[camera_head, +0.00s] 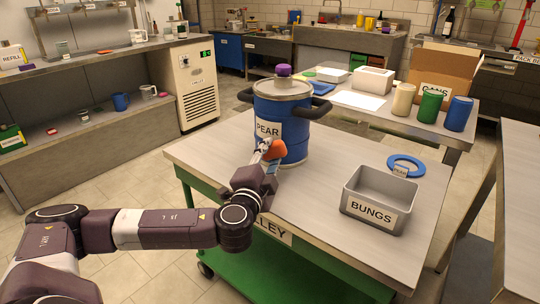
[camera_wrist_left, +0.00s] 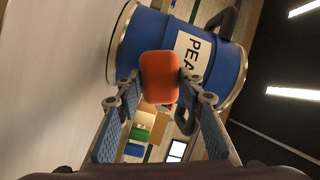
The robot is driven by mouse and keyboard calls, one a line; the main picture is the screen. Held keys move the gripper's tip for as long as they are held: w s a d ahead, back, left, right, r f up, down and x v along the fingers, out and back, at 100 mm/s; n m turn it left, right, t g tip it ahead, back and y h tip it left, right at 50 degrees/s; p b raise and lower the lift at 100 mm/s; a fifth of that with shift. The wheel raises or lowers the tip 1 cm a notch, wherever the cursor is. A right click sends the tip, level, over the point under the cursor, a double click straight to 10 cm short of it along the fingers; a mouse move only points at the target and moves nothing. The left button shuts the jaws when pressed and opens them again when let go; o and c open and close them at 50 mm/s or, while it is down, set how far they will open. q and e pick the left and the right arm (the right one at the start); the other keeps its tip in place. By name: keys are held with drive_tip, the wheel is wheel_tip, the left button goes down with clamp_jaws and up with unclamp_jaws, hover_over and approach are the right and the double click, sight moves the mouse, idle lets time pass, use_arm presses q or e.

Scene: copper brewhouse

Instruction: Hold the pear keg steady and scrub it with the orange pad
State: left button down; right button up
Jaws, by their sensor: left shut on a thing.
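The pear keg (camera_head: 281,115) is a blue drum with metal rims, two dark side handles and a white PEAR label. It stands upright on the trolley top, and it fills the upper part of the left wrist view (camera_wrist_left: 225,72). My left gripper (camera_head: 268,165) is in front of the keg, shut on the orange pad (camera_head: 275,149). The pad also shows between the fingers in the left wrist view (camera_wrist_left: 159,77). It is at the keg's lower front, close to the wall; I cannot tell if it touches. My right gripper is not in view.
The trolley (camera_head: 345,248) has a grey top. A purple-topped item (camera_head: 283,75) sits on the keg lid. The top left of the bin is clear.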

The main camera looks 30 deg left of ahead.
use_arm(q)
drive_tip(key=shift+s, duration=0.15)
drive_tip(key=shift+v, duration=1.25)
drive_tip(key=shift+s+d, duration=0.1)
